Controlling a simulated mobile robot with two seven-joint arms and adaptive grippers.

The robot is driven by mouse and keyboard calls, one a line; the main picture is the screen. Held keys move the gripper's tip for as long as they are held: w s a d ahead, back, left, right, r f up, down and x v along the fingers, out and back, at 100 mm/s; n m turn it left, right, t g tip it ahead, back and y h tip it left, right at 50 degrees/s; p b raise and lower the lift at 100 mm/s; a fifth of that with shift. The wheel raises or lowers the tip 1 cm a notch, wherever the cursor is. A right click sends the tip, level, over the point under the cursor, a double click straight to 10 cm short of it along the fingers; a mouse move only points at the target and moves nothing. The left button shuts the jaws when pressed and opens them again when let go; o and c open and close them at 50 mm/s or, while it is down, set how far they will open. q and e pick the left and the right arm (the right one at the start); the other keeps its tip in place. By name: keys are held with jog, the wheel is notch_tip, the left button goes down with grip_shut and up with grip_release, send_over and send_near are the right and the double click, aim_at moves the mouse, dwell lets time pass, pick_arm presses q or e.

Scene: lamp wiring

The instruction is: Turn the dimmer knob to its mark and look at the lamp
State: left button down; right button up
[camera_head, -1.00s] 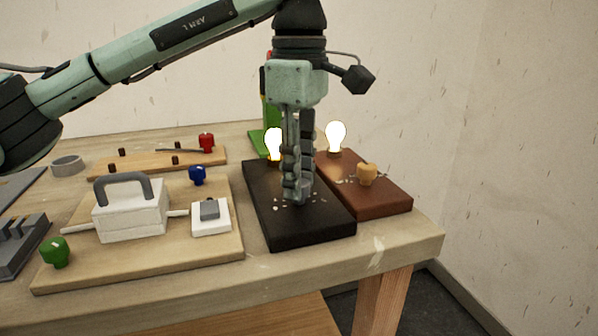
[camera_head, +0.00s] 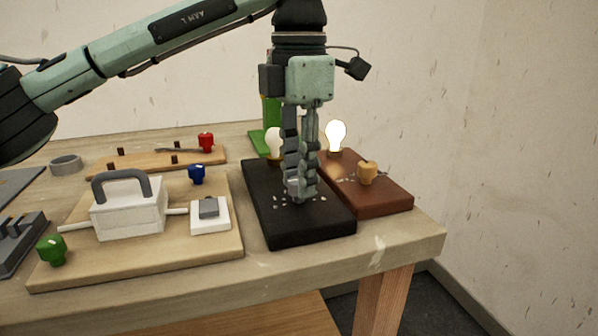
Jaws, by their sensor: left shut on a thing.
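My left gripper (camera_head: 300,192) points straight down over the black dimmer board (camera_head: 312,232), with its fingers shut on the dimmer knob. The knob is mostly hidden by the fingers; pale scale marks show on the board around it. A bulb (camera_head: 273,142) at the back of the black board is partly behind the gripper and looks pale and dim. A second bulb (camera_head: 336,135) on the brown board (camera_head: 390,203) glows bright white. An orange knob (camera_head: 367,173) stands on that brown board, with pale marks beside it. My right gripper is out of view.
On the left, a wooden board carries a white box with a grey handle (camera_head: 122,183), a white switch (camera_head: 210,214), a blue knob (camera_head: 197,174) and a green knob (camera_head: 52,249). A red knob (camera_head: 206,142) stands farther back. The table's front right corner is clear.

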pick_arm(q)
jog(key=shift+n, duration=1.1)
jog(key=c, duration=1.2)
grip_release()
notch_tip(320, 180, up, 12)
